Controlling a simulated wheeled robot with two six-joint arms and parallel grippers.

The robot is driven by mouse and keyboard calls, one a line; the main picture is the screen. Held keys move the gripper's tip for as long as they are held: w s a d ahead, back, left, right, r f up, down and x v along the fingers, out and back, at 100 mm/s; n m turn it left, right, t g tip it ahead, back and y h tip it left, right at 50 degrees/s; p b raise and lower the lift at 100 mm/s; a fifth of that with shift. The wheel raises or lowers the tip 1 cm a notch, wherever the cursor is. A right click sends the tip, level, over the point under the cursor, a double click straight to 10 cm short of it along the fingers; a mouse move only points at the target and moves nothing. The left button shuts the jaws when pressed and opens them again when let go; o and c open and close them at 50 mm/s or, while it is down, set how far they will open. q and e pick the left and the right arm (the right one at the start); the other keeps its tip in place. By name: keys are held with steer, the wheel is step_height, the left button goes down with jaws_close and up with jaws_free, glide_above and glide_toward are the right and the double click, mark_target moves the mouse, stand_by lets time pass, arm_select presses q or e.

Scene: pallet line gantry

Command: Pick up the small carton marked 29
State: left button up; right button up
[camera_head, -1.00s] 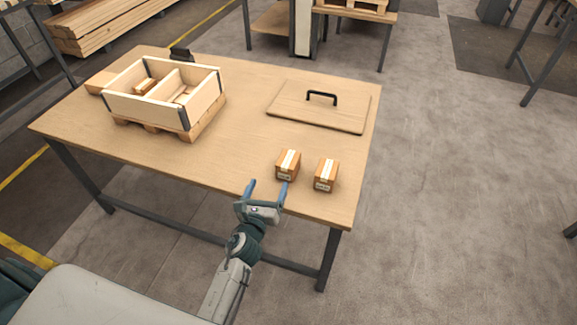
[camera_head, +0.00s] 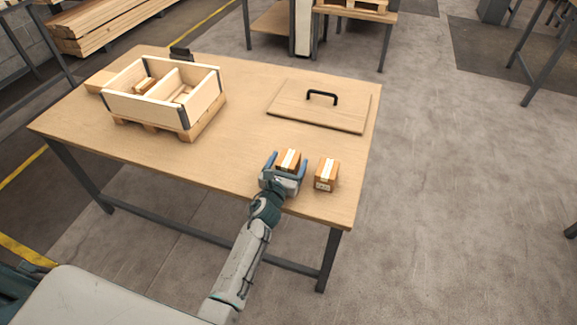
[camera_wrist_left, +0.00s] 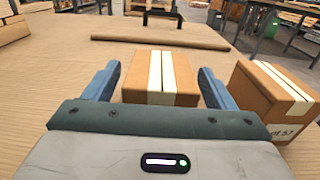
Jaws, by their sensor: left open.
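Two small brown cartons with pale tape stand near the front right of the table. My left gripper (camera_head: 287,160) is open, with one finger on each side of the left carton (camera_head: 290,155). In the left wrist view this carton (camera_wrist_left: 160,90) sits between the blue fingers, with a gap showing on each side. Its marking is hidden, so I cannot read whether it is 29. The right carton (camera_head: 327,174) stands just outside the right finger. Its label in the left wrist view (camera_wrist_left: 282,131) seems to read 57. My right gripper is out of view.
A divided wooden crate (camera_head: 146,107) with small items inside stands on a small pallet at the table's back left. A flat wooden lid (camera_head: 290,105) with a black handle lies behind the cartons. The table middle (camera_head: 225,145) is clear.

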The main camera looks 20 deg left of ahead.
mark_target(288, 158)
arm_select(q)
steer(key=shift+w, duration=0.25)
steer(key=shift+s, duration=0.1)
steer(key=c, duration=1.3)
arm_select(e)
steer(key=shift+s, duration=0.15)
arm_select(q)
steer(key=shift+o, duration=0.2)
steer(key=shift+r, duration=0.25)
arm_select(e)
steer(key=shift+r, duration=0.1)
